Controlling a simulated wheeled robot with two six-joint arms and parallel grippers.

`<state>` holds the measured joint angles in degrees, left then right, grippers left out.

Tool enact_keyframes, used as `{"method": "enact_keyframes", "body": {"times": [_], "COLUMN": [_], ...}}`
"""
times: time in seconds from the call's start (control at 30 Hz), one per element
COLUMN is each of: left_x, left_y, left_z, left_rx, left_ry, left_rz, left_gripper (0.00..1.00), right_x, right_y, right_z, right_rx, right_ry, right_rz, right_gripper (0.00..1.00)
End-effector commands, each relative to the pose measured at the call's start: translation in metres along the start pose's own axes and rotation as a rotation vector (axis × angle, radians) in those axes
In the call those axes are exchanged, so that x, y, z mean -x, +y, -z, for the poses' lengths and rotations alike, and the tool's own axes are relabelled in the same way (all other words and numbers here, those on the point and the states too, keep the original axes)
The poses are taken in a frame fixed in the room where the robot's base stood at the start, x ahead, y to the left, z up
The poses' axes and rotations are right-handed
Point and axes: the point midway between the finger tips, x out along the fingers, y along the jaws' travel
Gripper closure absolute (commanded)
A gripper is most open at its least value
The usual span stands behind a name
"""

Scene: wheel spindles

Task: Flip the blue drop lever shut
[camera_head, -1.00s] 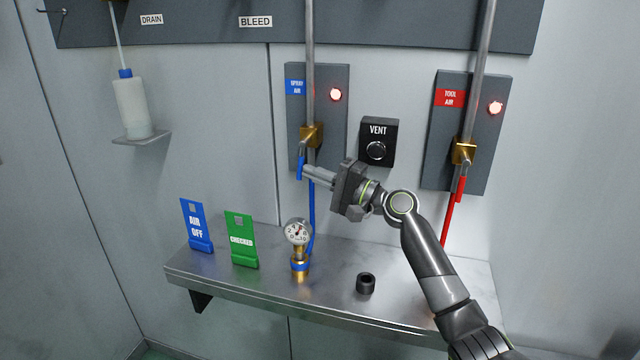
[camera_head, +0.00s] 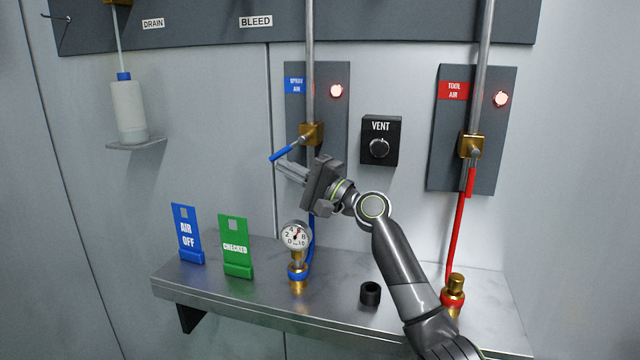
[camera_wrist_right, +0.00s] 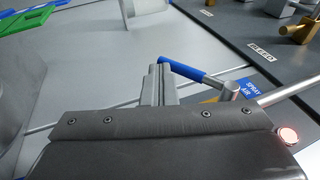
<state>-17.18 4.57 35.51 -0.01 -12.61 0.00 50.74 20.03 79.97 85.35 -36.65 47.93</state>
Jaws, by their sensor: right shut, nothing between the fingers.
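The blue drop lever (camera_head: 285,151) sticks out from the brass valve (camera_head: 311,134) on the spray air pipe. It slants down to the left, between hanging and level. It also shows in the right wrist view (camera_wrist_right: 182,70), its blue end close by my fingertips. My right gripper (camera_head: 281,169) is shut and empty, just below the lever; it also shows in the right wrist view (camera_wrist_right: 158,72). Whether the fingers touch the lever, I cannot tell. My left gripper is not in view.
The spray air lamp (camera_head: 336,90) glows red, as does the tool air lamp (camera_head: 501,99). The red lever (camera_head: 470,182) hangs down at right. The VENT box (camera_head: 380,140) is between the panels. The shelf (camera_head: 330,280) holds a gauge (camera_head: 295,237), a black ring (camera_head: 370,293) and blue and green tags.

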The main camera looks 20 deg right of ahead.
Motion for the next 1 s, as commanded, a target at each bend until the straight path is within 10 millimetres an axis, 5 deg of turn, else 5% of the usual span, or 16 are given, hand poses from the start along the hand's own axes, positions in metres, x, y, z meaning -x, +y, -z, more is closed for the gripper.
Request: {"method": "enact_keyframes", "body": {"times": [0.3, 1.0], "left_x": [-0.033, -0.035], "left_y": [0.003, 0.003], "left_z": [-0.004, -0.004], "left_rx": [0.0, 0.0], "left_ry": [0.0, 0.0], "left_rz": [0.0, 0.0], "left_gripper": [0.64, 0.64], "right_x": [-0.019, -0.038], "right_y": [-0.002, -0.016], "right_z": [-0.004, -0.007], "right_rx": [-0.022, -0.024], "right_ry": [-0.001, 0.001], "right_rz": [0.102, 0.099], "right_gripper": [1.0, 1.0]}}
